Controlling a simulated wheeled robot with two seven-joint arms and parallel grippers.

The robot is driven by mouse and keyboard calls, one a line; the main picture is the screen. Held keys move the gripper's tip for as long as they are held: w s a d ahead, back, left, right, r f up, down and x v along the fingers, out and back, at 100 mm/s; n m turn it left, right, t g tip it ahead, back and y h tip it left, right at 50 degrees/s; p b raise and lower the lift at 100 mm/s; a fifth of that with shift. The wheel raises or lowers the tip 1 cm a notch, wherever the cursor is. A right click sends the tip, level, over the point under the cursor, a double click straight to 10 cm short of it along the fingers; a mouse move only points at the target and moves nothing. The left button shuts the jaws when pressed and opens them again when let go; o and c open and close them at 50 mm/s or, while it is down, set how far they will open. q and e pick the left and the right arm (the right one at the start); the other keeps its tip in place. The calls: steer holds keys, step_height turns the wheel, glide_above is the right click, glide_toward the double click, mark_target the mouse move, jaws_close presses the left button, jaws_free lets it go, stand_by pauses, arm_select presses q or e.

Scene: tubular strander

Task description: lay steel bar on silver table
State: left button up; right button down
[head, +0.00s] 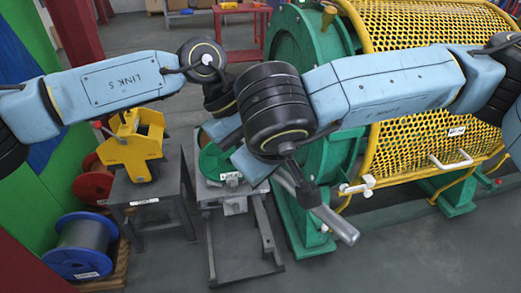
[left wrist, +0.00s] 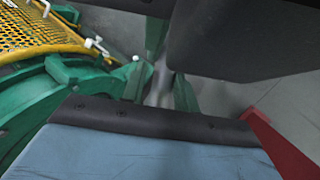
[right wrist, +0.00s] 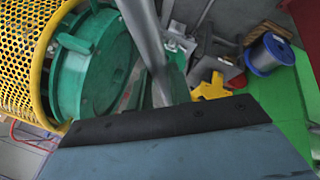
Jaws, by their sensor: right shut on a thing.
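The steel bar (head: 338,226) is a grey rod, held tilted in the air in front of the green machine end. It also shows in the right wrist view as a long rod (right wrist: 148,45) running down behind the dark gripper edge. My right gripper (head: 303,188) is shut on the bar, right of the silver table (head: 236,194). That table has a pale top with a green round part (head: 213,160) on it.
A dark table (head: 170,185) with a yellow fixture (head: 133,145) stands left of the silver table. A blue spool (head: 82,246) and a red spool (head: 93,184) are at far left. The green machine with its yellow mesh guard (head: 425,40) fills the right. Floor in front is clear.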

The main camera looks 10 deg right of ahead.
arm_select(q)
steer(key=shift+r, duration=0.1)
jaws_close()
arm_select(e)
steer(key=shift+a, duration=0.1)
arm_select(q)
steer(key=shift+d+r, duration=0.1)
arm_select(e)
steer(key=c, duration=1.4)
jaws_free()
steer(key=shift+o, duration=1.1)
